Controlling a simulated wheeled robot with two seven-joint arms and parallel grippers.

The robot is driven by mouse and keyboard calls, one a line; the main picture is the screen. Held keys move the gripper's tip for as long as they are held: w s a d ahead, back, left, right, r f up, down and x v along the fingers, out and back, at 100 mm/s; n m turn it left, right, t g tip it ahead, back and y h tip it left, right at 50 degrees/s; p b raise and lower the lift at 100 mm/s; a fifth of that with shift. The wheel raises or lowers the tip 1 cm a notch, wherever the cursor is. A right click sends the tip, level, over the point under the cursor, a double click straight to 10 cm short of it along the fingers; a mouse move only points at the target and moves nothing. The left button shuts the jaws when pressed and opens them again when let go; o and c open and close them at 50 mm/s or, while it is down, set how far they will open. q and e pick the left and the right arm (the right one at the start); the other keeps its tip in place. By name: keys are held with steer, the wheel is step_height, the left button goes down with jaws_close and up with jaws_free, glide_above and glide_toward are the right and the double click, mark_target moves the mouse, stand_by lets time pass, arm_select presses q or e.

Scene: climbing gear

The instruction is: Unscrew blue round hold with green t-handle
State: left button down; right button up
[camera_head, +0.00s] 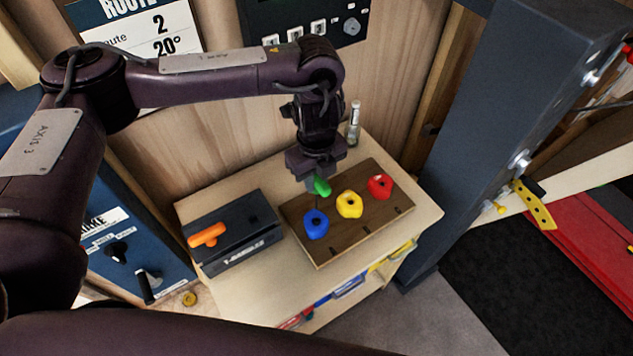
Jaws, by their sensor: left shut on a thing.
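The blue round hold (316,223) sits at the left end of a dark wooden board (326,251) on a small light-wood cabinet. A yellow hold (349,204) and a red hold (380,186) sit beside it on the same board. The green t-handle (321,187) is under my left gripper (318,172), just above and behind the blue hold. My left gripper is shut on the green handle. A thin dark shaft seems to run down from the handle toward the blue hold; whether it is seated in the hold I cannot tell. My right gripper is not in view.
A dark box (233,226) with an orange handle (207,235) stands left on the cabinet top. A small clear bottle (354,122) stands at the back. A dark steel post (480,130) rises right of the cabinet. The cabinet's right front corner is clear.

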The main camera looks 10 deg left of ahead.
arm_select(q)
steer(key=shift+r, duration=3.6)
